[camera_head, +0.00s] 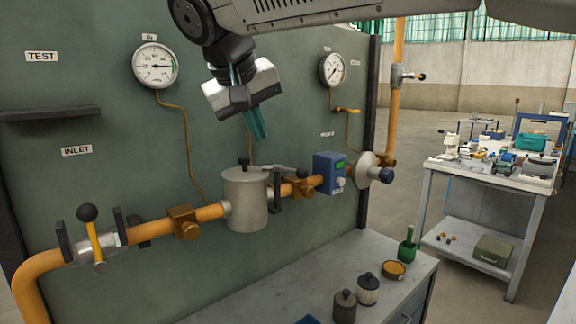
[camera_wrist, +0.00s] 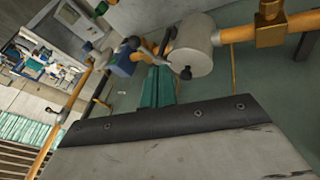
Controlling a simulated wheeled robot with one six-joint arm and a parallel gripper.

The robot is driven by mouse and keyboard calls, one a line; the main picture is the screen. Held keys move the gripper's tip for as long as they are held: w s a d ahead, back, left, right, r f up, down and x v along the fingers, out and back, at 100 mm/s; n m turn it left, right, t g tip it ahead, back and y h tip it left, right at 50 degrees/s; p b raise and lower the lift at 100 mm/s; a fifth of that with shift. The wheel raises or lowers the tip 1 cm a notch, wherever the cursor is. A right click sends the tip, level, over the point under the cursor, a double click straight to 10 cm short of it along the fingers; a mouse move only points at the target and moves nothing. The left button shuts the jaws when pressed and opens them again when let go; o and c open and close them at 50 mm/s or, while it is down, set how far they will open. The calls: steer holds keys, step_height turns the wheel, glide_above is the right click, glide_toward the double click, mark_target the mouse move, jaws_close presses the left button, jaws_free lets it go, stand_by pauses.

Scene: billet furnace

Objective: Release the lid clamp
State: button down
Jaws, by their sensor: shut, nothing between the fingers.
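The grey cylindrical pot (camera_head: 246,200) sits in the orange pipe line on the green panel, with its flat lid (camera_head: 243,173) on. A dark-knobbed pin stands at the lid's rim. The lid clamp (camera_head: 286,169), a grey lever with a dark end, reaches right from the lid. In the wrist view the pot (camera_wrist: 193,47) is at upper right and the clamp lever (camera_wrist: 152,50) is just beyond my fingers. My gripper (camera_head: 262,136) has teal fingers, shut and empty, above the pot and apart from it. Its fingers also show in the wrist view (camera_wrist: 157,72).
A blue box (camera_head: 329,173) and a flanged fitting (camera_head: 368,168) are on the pipe right of the pot. A yellow-handled valve (camera_head: 95,241) is at left. Two gauges hang above. A bench (camera_head: 310,270) below holds jars. A cluttered table (camera_head: 484,175) stands at right.

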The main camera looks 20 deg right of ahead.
mark_target(283, 170)
steer(key=shift+f, duration=0.15)
steer(key=w+d+f, duration=0.4)
steer(key=d+f, duration=0.4)
steer(key=f, duration=0.1)
steer(key=shift+w, duration=0.15)
steer(key=shift+a+n, duration=0.1)
steer(key=shift+n, duration=0.2)
